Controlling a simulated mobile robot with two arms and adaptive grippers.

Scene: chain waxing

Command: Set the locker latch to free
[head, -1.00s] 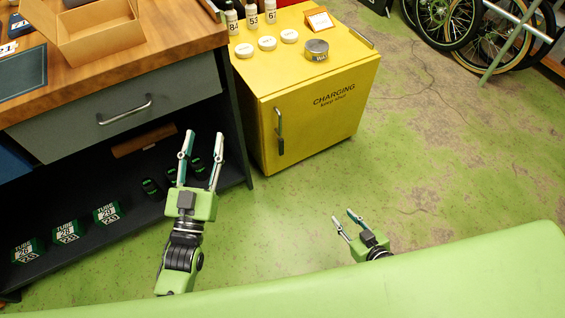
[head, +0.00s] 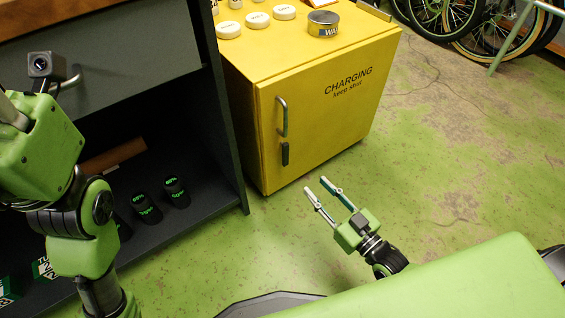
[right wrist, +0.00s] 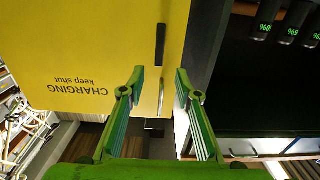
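The yellow locker (head: 315,110) stands shut in the middle of the head view, marked "CHARGING keep shut". Its black latch (head: 285,154) sits upright on the front, just below the grey bar handle (head: 281,117). My right gripper (head: 316,185) is open and empty, in front of the locker and lower than the latch in the picture. The right wrist view is upside down and shows the upright black latch (right wrist: 160,45) beyond the open fingertips (right wrist: 159,71), apart from them. My left gripper's body (head: 40,145) is at the left edge; its fingers are not clearly seen.
A workbench with a grey drawer (head: 130,60) and a dark lower shelf (head: 190,200) stands left of the locker. A tin (head: 323,24) and white pucks (head: 257,20) are on the locker top. Bicycle wheels are at the back right. The green floor before the locker is clear.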

